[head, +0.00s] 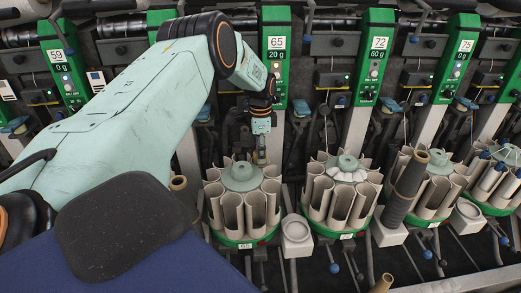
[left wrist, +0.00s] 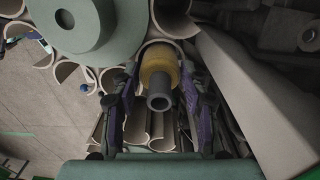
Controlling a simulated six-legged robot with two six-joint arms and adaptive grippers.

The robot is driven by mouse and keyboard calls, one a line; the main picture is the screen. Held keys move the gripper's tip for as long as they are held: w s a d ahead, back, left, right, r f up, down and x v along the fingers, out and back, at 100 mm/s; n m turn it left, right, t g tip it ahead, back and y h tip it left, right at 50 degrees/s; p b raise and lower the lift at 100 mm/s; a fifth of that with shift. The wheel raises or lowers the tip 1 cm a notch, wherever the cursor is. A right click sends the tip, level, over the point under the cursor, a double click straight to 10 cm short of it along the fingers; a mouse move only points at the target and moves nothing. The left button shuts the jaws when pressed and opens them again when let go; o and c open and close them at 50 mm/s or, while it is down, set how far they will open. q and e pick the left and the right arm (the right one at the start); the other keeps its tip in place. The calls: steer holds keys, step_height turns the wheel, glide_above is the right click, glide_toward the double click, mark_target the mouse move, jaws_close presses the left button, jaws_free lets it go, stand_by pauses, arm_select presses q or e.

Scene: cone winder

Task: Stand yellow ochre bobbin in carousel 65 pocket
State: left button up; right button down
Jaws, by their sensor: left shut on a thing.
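The yellow ochre bobbin (left wrist: 157,66) has a dark grey tube end that points toward the left wrist camera. My left gripper (left wrist: 160,108) is shut on it, with a purple-padded finger on each side. In the head view the gripper (head: 261,150) points down at the back edge of carousel 65 (head: 247,240), a green base with a ring of beige half-round pockets around a grey-green hub. In the left wrist view a beige pocket rim curves behind the bobbin, next to the hub (left wrist: 72,20). How deep the bobbin sits in the pocket cannot be told. My right gripper is not in view.
Carousel 72 (head: 346,168) and further carousels stand to the right. A brown cone (head: 407,187) stands between two of them. White square holders (head: 297,231) sit between carousels. The green number 65 panel (head: 276,60) rises behind my gripper. A beige sloping panel (left wrist: 255,100) is close on the right in the wrist view.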

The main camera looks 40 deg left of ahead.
arm_select(q)
steer(key=shift+f+b, duration=0.5)
steer(key=shift+f, duration=0.05)
stand_by(0.4)
steer(key=o, duration=1.1)
step_height(320, 180, up, 12)
steer(key=shift+r, duration=0.1)
stand_by(0.4)
